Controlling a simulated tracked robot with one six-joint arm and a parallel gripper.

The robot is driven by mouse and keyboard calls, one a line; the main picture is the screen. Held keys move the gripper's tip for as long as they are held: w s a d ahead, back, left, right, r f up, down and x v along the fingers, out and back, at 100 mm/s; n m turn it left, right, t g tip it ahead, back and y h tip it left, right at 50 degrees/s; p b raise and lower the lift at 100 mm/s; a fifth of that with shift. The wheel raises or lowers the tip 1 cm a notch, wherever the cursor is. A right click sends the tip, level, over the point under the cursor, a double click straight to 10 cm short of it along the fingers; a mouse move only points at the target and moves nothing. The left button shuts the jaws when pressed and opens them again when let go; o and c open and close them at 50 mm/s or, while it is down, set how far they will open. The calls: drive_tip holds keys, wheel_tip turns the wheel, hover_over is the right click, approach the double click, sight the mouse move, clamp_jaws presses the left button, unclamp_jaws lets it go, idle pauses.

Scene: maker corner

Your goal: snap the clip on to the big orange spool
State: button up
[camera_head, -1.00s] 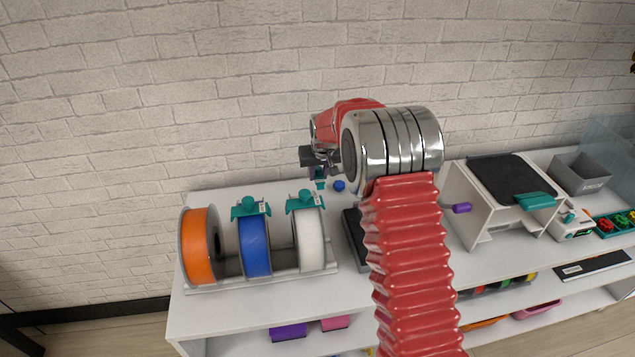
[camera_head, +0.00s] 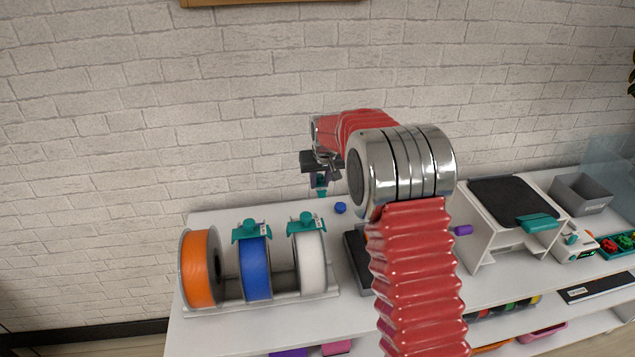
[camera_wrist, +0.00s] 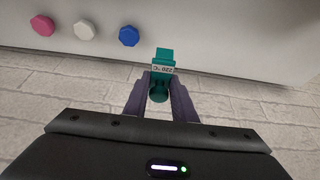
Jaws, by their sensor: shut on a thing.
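The big orange spool (camera_head: 201,268) stands upright at the left end of a spool rack on the white bench, with no clip on its rim. My gripper (camera_head: 320,187) is raised over the back of the bench, to the right of the spools and apart from them. It is shut on a teal clip (camera_wrist: 163,61), which shows between the two purple fingers (camera_wrist: 158,95) in the wrist view. The clip bears a label that seems to read "220 °C". In the head view the clip is small and partly hidden by the fingers.
A blue spool (camera_head: 255,272) and a white spool (camera_head: 309,262) stand beside the orange one, each with a teal clip on top. A blue knob (camera_head: 340,208) lies near the gripper. A white printer-like machine (camera_head: 480,240) stands right of my arm.

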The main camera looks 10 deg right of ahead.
drive_tip(key=shift+s, duration=0.1)
drive_tip(key=s+d, duration=0.2)
drive_tip(key=s, duration=0.5)
drive_tip(key=s+d+f, duration=0.1)
drive_tip(key=s+d, duration=0.1)
drive_tip(key=s, duration=0.5)
drive_tip(key=s+d, duration=0.2)
drive_tip(key=s, duration=0.4)
drive_tip(key=shift+s+d+f, duration=0.3)
drive_tip(key=shift+s+f, duration=0.1)
